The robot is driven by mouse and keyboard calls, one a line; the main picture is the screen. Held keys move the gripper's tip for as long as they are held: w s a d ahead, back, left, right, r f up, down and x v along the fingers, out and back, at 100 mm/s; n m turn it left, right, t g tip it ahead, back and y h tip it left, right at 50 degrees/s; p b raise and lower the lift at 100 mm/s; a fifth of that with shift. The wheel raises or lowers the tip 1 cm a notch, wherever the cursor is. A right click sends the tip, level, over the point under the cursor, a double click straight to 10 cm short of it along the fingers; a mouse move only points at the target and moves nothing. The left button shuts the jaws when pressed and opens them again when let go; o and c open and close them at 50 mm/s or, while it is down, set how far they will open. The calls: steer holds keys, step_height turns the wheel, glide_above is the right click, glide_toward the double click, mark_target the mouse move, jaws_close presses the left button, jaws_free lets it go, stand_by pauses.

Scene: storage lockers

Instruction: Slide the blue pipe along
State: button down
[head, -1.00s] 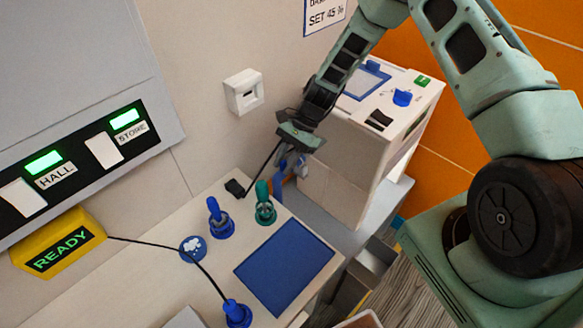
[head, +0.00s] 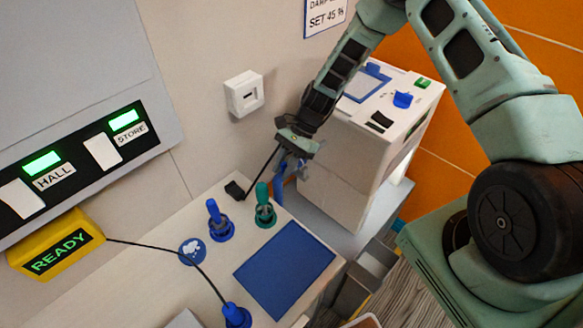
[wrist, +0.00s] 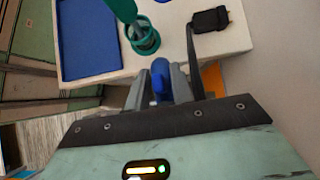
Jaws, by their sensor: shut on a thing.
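The blue pipe (wrist: 160,78) shows in the wrist view as a short rounded blue piece between the two grey fingers of my gripper (wrist: 157,88). My gripper is shut on it. In the head view my gripper (head: 296,168) points down beside the table's back right corner, next to the white box. There the blue pipe (head: 278,180) shows as a narrow upright blue strip just left of the fingers. Its lower end and most of its length are hidden, so I cannot tell what it joins.
A green-handled fitting (head: 264,206) and a blue-handled one (head: 219,222) stand on the table, close to my gripper. A black plug (head: 235,190) with a cable lies near the wall. A blue mat (head: 285,268) is bare. The white box (head: 345,170) stands close on the right.

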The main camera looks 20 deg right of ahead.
steer(key=shift+w+d, duration=0.35)
steer(key=shift+d, duration=0.5)
steer(key=shift+w+d, duration=0.35)
steer(key=shift+d, duration=0.5)
steer(key=c, duration=1.6)
jaws_free()
steer(key=shift+c, duration=0.2)
steer(key=shift+r+p, duration=1.4)
steer(key=shift+r, duration=1.1)
